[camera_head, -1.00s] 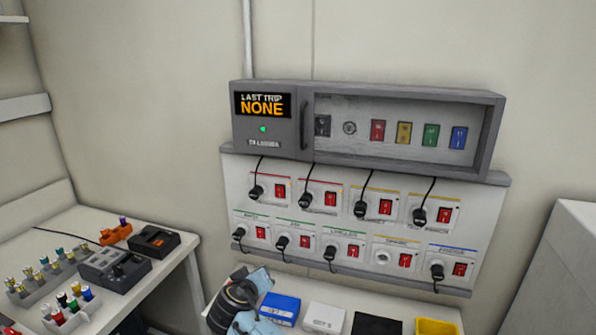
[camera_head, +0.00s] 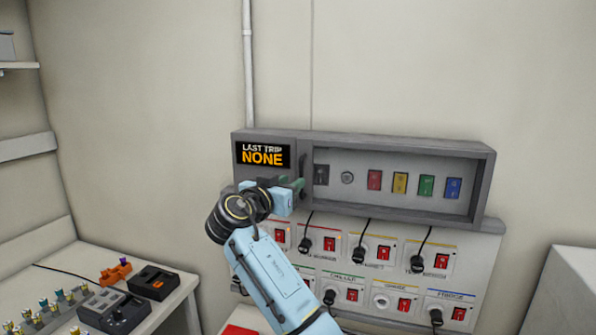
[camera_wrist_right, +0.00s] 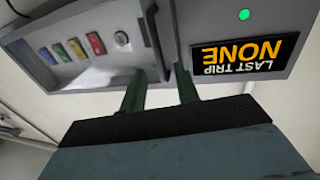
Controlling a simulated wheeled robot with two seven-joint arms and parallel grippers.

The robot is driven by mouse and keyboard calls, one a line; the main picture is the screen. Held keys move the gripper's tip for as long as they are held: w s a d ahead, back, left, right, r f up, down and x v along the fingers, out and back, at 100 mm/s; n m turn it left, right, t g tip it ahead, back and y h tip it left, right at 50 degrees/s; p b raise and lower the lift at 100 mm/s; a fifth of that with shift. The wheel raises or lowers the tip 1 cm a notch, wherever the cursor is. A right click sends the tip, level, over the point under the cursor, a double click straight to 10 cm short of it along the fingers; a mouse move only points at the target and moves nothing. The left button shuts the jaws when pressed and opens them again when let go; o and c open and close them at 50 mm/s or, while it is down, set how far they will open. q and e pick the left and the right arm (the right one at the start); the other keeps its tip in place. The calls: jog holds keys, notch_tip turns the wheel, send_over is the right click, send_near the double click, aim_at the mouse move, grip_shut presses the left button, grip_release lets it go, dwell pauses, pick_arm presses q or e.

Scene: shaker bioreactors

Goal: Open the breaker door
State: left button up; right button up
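The breaker door is a grey-framed clear panel (camera_head: 400,143) on the wall-mounted breaker box, and it looks closed. Coloured breaker switches (camera_head: 400,183) show behind it. The handle (camera_wrist_right: 153,38) shows in the wrist view, upside down. My right gripper (camera_head: 297,188) is at the handle. In the wrist view its two green fingers (camera_wrist_right: 160,80) are apart, with the handle's end lying between their tips; contact is not clear. My left gripper is not in view.
A display reading "LAST TRIP NONE" (camera_head: 263,155) sits left of the handle. Below the box is a socket panel (camera_head: 478,250) with red switches and black plugs. A side table (camera_head: 150,318) with small devices stands at left. The wall above is clear.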

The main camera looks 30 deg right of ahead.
jog(key=shift+p+x, duration=0.6)
jog(key=shift+x, duration=1.75)
grip_shut()
